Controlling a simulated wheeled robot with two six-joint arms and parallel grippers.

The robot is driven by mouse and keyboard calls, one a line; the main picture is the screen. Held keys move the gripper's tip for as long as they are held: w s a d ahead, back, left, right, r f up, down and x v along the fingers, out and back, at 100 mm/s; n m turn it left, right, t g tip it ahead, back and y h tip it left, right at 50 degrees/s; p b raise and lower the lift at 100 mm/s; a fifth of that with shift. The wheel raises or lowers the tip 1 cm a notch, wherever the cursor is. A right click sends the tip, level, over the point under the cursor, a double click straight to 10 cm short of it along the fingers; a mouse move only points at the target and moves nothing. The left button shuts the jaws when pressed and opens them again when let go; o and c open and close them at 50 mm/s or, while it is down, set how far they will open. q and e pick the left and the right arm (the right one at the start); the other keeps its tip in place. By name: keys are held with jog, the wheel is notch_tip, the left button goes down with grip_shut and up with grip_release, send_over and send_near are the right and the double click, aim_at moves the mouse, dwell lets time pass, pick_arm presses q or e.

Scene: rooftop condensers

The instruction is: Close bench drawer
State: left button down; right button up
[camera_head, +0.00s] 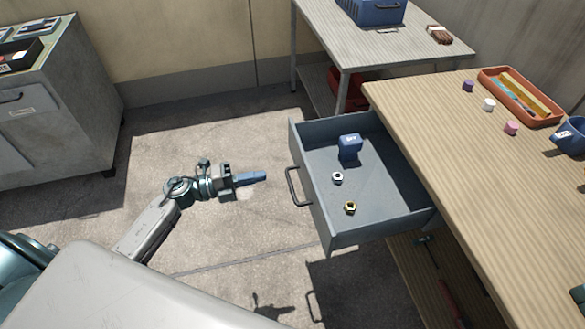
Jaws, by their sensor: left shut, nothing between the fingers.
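The bench drawer (375,190) is a grey metal drawer standing open, pulled out to the left from under the wooden bench top (480,165). Its dark bar handle (293,187) is on the front panel, facing left. Inside lie a blue block-like item (349,147), a silver nut-like piece (337,178) and a brass-coloured one (350,208). My left gripper (262,176) is shut and empty, to the left of the handle, pointing at it with a small gap between. My right gripper is not in view.
An orange tray (484,80) and small coloured pieces sit on the bench. A side table (385,45) with a blue crate (372,12) stands behind. A grey cabinet (60,110) is at the left. The concrete floor around my left arm is clear.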

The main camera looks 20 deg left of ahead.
aim_at(303, 168)
pick_arm(q)
jog(key=p+x, duration=0.1)
jog(key=x, duration=0.8)
jog(key=shift+w+d, duration=0.2)
jog(key=shift+d, duration=0.1)
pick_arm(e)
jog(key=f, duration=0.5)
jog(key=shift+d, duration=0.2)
pick_arm(q)
jog(key=shift+d+r, duration=0.1)
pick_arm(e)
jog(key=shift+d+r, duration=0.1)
